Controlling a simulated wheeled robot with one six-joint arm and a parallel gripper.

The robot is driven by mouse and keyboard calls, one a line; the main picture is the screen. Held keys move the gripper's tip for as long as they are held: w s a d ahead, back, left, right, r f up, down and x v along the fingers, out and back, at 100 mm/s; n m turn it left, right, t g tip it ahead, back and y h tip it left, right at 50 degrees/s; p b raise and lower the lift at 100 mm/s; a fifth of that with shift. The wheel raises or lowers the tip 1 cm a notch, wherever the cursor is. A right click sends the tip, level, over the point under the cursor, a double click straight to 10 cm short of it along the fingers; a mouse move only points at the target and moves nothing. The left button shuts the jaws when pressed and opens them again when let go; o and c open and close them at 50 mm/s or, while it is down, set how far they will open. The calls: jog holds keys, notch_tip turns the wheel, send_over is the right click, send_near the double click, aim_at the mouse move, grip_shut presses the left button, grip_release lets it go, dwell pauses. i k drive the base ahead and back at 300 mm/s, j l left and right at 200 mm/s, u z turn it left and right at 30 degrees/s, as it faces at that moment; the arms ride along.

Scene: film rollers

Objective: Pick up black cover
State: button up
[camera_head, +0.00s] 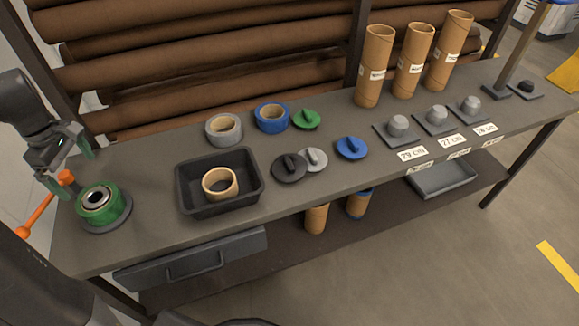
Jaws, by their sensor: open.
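The black cover (290,169), a round disc with a raised grip on top, lies flat on the grey table around the middle. A grey cover (315,160) lies right against its right side. A blue cover (351,148) lies further right and a green cover (306,119) lies behind. My gripper (68,160) is at the far left with its fingers spread and nothing seen between them. It is above the left end of the table, well apart from the black cover.
A black tray (255,199) with a cardboard ring stands left of the black cover. Grey tape (223,129) and blue tape (272,117) rolls stand behind. A green roll (101,205) and an orange-handled tool (40,216) are near my gripper. Cardboard tubes (376,66) stand at the back right.

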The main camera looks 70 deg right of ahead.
aim_at(288, 168)
jog(key=z, duration=2.9)
jog(key=u, duration=2.9)
jog(key=z, duration=2.5)
